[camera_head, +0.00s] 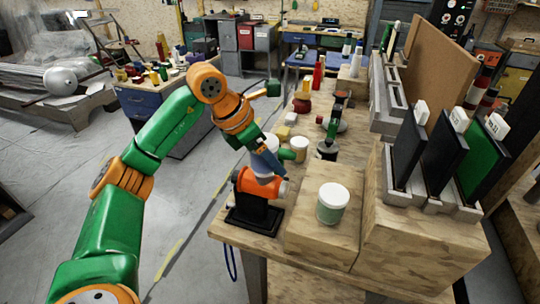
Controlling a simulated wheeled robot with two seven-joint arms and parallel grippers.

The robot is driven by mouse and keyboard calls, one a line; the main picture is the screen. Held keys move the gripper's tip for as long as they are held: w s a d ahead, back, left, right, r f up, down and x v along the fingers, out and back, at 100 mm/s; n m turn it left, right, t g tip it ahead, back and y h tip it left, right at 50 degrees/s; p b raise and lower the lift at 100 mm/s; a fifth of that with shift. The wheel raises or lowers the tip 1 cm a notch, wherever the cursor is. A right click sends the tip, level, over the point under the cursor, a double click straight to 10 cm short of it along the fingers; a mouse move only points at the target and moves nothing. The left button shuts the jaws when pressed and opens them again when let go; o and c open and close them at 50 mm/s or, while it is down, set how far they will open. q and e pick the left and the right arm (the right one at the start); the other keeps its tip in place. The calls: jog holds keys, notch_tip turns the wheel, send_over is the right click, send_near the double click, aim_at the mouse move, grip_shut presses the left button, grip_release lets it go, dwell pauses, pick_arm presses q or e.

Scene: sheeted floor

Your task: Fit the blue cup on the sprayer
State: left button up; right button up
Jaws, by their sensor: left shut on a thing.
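The orange sprayer (257,184) sits on a black stand (254,218) at the near left corner of the wooden workbench. The blue cup (265,164) is directly above the sprayer, tilted a little. Its lower end overlaps the sprayer's top in the picture, so I cannot tell whether they touch or whether the cup is seated. My left gripper (270,155) is shut on the blue cup from above, and its fingers partly hide it. My right gripper is not in view.
A white-lidded jar (332,203) stands on a wooden block right of the sprayer. Another jar (299,149) stands just behind the gripper. Dark panels in a rack (438,160) rise at the right. A red bottle (317,74) stands farther back.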

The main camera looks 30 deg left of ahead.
aim_at(276, 137)
pick_arm(q)
jog(key=shift+w+f, duration=0.15)
jog(key=shift+f, duration=0.2)
dwell(0.4)
jog(key=shift+f, duration=0.15)
dwell(1.0)
jog(key=o, duration=1.4)
jog(key=shift+c, duration=0.2)
notch_tip(276, 137, up, 8)
jog(key=p, duration=0.8)
